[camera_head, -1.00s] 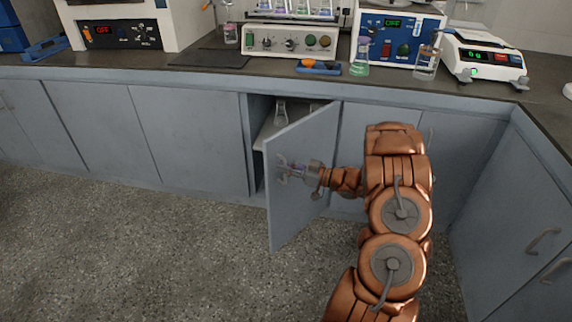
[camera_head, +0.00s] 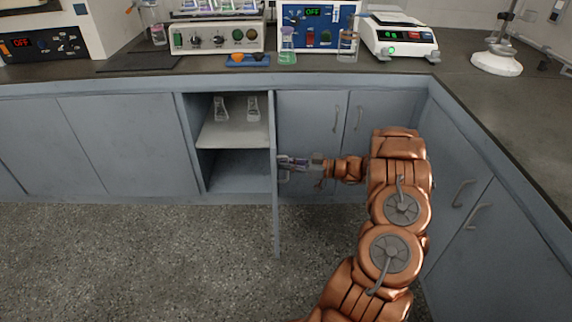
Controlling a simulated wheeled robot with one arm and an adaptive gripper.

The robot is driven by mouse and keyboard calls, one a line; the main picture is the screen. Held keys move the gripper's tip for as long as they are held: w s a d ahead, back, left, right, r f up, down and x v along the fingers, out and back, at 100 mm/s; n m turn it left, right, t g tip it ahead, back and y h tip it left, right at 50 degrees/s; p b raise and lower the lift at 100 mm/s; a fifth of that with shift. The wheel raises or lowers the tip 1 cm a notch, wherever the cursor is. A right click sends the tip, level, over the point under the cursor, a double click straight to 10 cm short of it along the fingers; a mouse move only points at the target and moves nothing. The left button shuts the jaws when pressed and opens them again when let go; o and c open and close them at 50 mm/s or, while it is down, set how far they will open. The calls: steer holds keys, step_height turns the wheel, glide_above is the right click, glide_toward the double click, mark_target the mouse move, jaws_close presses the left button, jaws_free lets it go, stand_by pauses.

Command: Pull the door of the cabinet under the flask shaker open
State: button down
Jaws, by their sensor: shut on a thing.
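The flask shaker (camera_head: 217,37) stands on the counter with flasks on top. The cabinet under it is open. Its grey-blue door (camera_head: 275,215) stands out from the cabinet front, seen almost edge-on. Inside the cabinet, a shelf (camera_head: 235,136) bears two clear glass flasks, a left one (camera_head: 220,110) and a right one (camera_head: 253,108). My gripper (camera_head: 284,164) is at the right-hand face of the door, at about mid height, shut on the door's handle. The handle itself is mostly hidden by the fingers.
The dark counter (camera_head: 130,75) runs above the cabinets, with a blue device (camera_head: 318,22) and a white balance (camera_head: 398,36) to the right. Closed cabinet doors (camera_head: 310,110) lie behind my gripper. The speckled floor (camera_head: 150,260) left of the open door is clear.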

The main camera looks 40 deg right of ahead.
steer(key=shift+s, duration=0.15)
steer(key=c, duration=1.5)
jaws_free()
steer(key=v, duration=1.2)
